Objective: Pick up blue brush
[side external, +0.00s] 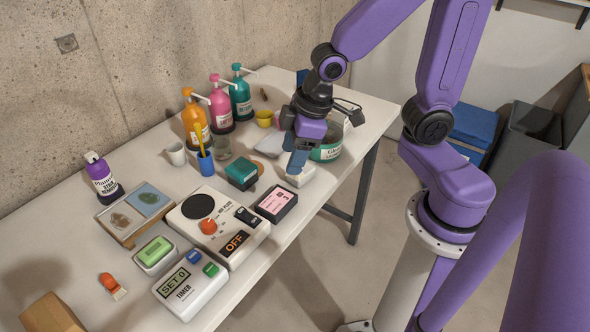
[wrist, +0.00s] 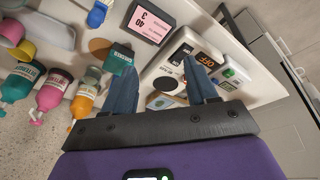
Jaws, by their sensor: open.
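A small brush with an orange handle (side external: 109,283) lies near the front left. My arm hides some of the table behind the gripper.
Orange (side external: 194,120), pink (side external: 220,105) and teal (side external: 241,95) pump bottles line the back. A dark green box (side external: 241,174), a hot plate (side external: 217,222), a black box with a pink label (side external: 276,204) and a timer (side external: 190,283) crowd the middle and front. A labelled container (side external: 328,149) stands right of my gripper.

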